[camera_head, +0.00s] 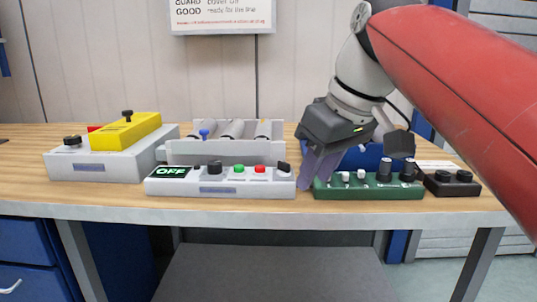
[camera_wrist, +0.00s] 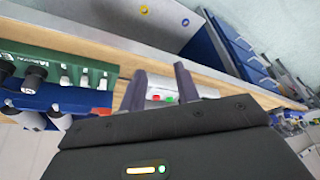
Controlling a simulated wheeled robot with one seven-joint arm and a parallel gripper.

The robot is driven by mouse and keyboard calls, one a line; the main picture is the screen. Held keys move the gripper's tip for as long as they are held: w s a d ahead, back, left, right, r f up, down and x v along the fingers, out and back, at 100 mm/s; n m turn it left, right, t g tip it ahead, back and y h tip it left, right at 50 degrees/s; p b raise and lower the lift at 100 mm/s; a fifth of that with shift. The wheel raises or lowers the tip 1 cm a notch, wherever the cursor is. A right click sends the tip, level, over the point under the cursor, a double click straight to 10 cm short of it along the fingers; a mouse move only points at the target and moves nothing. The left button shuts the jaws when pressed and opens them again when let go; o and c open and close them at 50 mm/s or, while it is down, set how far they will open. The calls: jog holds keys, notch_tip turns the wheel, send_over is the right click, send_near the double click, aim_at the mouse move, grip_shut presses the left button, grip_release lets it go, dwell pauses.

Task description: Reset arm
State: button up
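My gripper (camera_head: 318,172) is at the right of the workbench, its purple-grey fingers pointing down beside the left end of the green control box (camera_head: 368,189). I cannot tell whether they touch it. In the wrist view my gripper (camera_wrist: 160,84) has its two fingers apart with nothing held between them. The white control box with green and red buttons (camera_wrist: 168,94) shows in the gap behind them. My red and grey arm reaches in from the upper right of the head view and hides part of the bench's back right.
The white control box (camera_head: 220,188) with an OFF display stands left of my gripper. Behind it is a grey rack (camera_head: 225,152) with cylinders. A grey box with a yellow cover (camera_head: 125,131) is at the left. A black two-knob box (camera_head: 452,184) is at the right. The wooden bench front is narrow.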

jog(key=s+d+f+m+h, duration=0.1)
jog(key=s+d+f+m, duration=0.1)
jog(key=f, duration=0.6)
jog(key=s+d+f+m+t+h, duration=0.1)
jog(key=s+d+f+m, duration=0.2)
jog(key=f, duration=0.6)
jog(key=s+d+f+m+t+h, duration=0.1)
jog(key=s+d+f+m, duration=0.1)
jog(key=s+f, duration=0.4)
notch_tip(320, 180, down, 3)
jog(key=shift+d+f+m, duration=0.1)
jog(key=shift+d+m, duration=0.3)
jog(key=shift+d, duration=0.15)
